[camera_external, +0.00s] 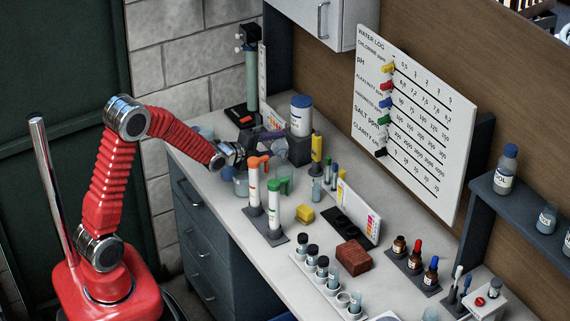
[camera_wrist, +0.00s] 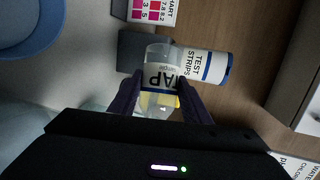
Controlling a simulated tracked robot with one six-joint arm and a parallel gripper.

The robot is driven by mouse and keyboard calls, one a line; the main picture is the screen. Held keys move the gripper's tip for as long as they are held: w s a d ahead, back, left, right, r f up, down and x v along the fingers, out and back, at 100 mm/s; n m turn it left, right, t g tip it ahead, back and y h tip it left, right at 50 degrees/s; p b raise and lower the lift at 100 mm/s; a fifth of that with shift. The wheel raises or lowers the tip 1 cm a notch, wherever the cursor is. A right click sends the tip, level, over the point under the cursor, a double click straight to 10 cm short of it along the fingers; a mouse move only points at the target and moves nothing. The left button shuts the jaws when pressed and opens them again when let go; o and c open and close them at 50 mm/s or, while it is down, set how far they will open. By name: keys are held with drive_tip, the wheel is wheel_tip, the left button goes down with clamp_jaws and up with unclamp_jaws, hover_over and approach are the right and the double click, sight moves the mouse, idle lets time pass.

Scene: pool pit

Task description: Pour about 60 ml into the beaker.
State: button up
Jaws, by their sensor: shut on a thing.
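My gripper (camera_external: 232,155) is above the left part of the bench, shut on a clear sample bottle (camera_external: 272,152). In the wrist view the bottle (camera_wrist: 158,78) sits between the dark fingers of my gripper (camera_wrist: 160,97), and its label reads TAP. The bottle looks tilted, lying well over from upright in the external view. A clear vessel with bluish liquid, apparently the beaker (camera_external: 241,185), stands just below my gripper, partly hidden behind the orange-topped tube. I cannot make out its markings or any stream of liquid.
An orange-topped tube (camera_external: 254,187) and a green-topped tube (camera_external: 275,208) stand close in front. The test strips bottle (camera_external: 301,115) stands behind; it also shows in the wrist view (camera_wrist: 205,66).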

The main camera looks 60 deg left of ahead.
drive_tip(key=shift+r, duration=0.15)
drive_tip(key=shift+w+a+r+p, duration=0.15)
drive_tip(key=shift+w+a+p, duration=0.1)
drive_tip(key=shift+a+p, duration=0.25)
idle(0.7)
drive_tip(key=shift+d+r+m+t+y+p, duration=0.1)
drive_tip(key=shift+r+m+t+y+p, duration=0.3)
drive_tip(key=shift+m+p, duration=0.3)
idle(1.4)
drive_tip(key=shift+a+f+n+g+h, duration=0.2)
drive_tip(key=shift+f+n+g+h, duration=0.05)
drive_tip(key=shift+f+n, duration=0.25)
drive_tip(key=shift+a+f+n+g+h, duration=0.15)
drive_tip(key=shift+f+n+g+h, duration=0.1)
drive_tip(key=shift+f+n, duration=0.2)
drive_tip(key=shift+a+n+g, duration=0.15)
drive_tip(key=shift+n+g, duration=0.15)
drive_tip(key=shift+n, duration=0.05)
drive_tip(key=shift+a+r+n+h, duration=0.2)
drive_tip(key=shift+n+h, duration=0.1)
drive_tip(key=shift+h, duration=0.1)
drive_tip(key=shift+d+f+n+g+h+b, duration=0.15)
drive_tip(key=shift+f+n+g+h+b, duration=0.25)
drive_tip(key=shift+f+n+b, duration=0.1)
drive_tip(key=shift+d+f+n+g+h+b, duration=0.15)
drive_tip(key=shift+f+n+g+h+b, duration=0.15)
drive_tip(key=shift+f+n+h+b, duration=0.15)
idle(1.2)
